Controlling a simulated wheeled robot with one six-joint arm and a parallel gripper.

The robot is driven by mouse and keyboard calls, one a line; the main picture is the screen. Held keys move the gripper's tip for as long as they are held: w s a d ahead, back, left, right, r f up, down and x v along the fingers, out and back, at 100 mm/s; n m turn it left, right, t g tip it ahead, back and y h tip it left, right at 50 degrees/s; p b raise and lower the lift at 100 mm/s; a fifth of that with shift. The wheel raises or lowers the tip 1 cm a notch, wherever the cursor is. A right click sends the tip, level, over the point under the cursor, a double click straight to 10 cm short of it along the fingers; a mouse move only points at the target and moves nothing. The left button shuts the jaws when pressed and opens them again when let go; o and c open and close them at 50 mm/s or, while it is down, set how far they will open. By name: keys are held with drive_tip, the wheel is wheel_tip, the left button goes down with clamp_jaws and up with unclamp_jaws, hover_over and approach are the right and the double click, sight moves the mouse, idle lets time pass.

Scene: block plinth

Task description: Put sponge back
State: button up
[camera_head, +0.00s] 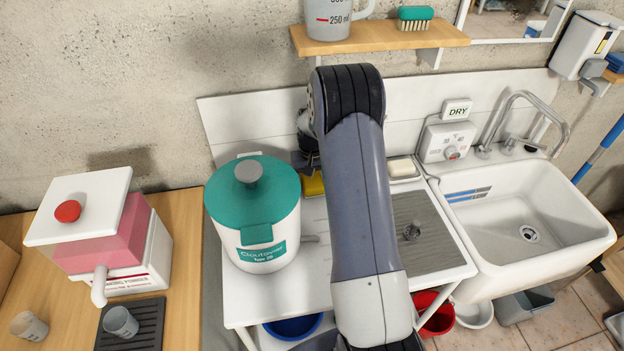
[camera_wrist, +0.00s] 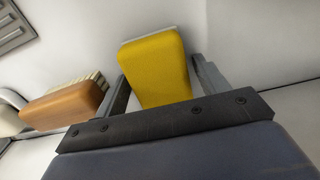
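The yellow sponge (camera_head: 313,185) shows in the head view just below my gripper (camera_head: 307,163), close to the back panel of the white worktop. My own arm hides part of this area. In the wrist view the yellow sponge (camera_wrist: 156,72), with a pale layer along its far edge, sits between the two grey fingers of my gripper (camera_wrist: 162,66). The fingers stand apart, one on each side of it. I cannot tell whether both touch it.
A teal-lidded pot (camera_head: 252,215) stands left of my arm. A wooden brush (camera_wrist: 62,105) lies left of the sponge in the wrist view. A soap bar (camera_head: 402,168), ribbed grey mat (camera_head: 428,238) and sink (camera_head: 525,225) are right. A wooden shelf (camera_head: 400,38) is above.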

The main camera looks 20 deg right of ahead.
drive_tip(key=shift+o, duration=0.6)
drive_tip(key=shift+r, duration=0.1)
drive_tip(key=shift+r, duration=0.2)
wheel_tip(320, 180, up, 12)
drive_tip(key=b, duration=0.1)
drive_tip(key=shift+f, duration=0.15)
